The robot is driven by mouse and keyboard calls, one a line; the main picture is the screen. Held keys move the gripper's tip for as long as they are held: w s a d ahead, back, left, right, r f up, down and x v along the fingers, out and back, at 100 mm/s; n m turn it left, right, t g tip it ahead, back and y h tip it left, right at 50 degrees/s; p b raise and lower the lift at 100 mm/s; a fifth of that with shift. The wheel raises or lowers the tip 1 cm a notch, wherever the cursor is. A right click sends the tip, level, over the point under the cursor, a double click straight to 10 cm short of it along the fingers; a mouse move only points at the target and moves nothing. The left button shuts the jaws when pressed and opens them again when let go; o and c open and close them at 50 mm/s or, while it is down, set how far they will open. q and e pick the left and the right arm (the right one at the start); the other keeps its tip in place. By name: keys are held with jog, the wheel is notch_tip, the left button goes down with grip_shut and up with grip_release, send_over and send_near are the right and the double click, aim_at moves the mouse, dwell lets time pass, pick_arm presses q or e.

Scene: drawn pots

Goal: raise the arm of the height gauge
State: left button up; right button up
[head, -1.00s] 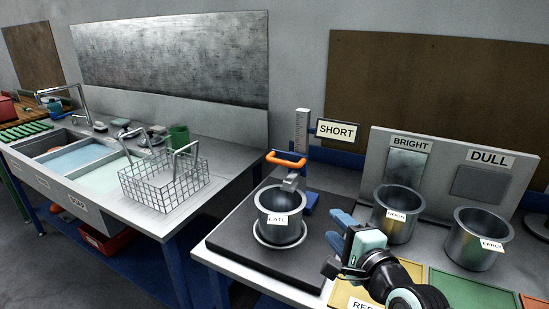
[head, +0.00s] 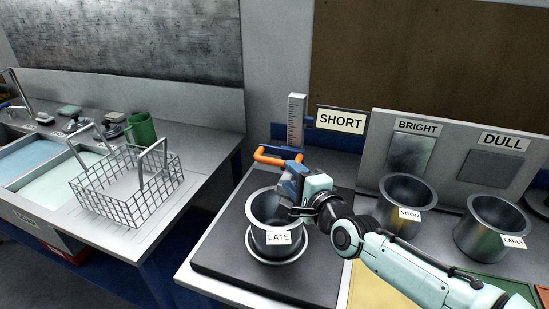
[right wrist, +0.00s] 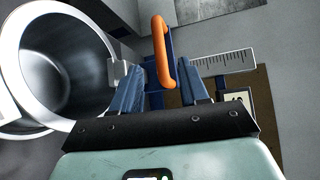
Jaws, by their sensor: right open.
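The height gauge has an upright white scale (head: 297,118) and an arm with an orange handle (head: 268,157), low on the column. The handle also shows in the right wrist view (right wrist: 160,50). A metal pot labelled LATE (head: 262,212) stands below the arm on the dark base plate (head: 318,262). My right gripper (head: 290,178) is open at the handle, its blue fingers partly covering the arm. In the wrist view the handle lines up between the fingers (right wrist: 163,78); I cannot tell whether they touch it. My left gripper is not in view.
A SHORT sign (head: 341,120) is beside the scale. Pots labelled NOON (head: 405,190) and EARLY (head: 488,215) stand at right before a grey panel (head: 455,150) marked BRIGHT and DULL. A wire basket (head: 125,190) sits on the left counter, across a gap.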

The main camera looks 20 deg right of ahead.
aim_at(278, 164)
jog(key=p+x, duration=0.2)
jog(key=x, duration=0.7)
jog(key=shift+w, duration=0.1)
jog(key=shift+r, duration=0.1)
grip_shut()
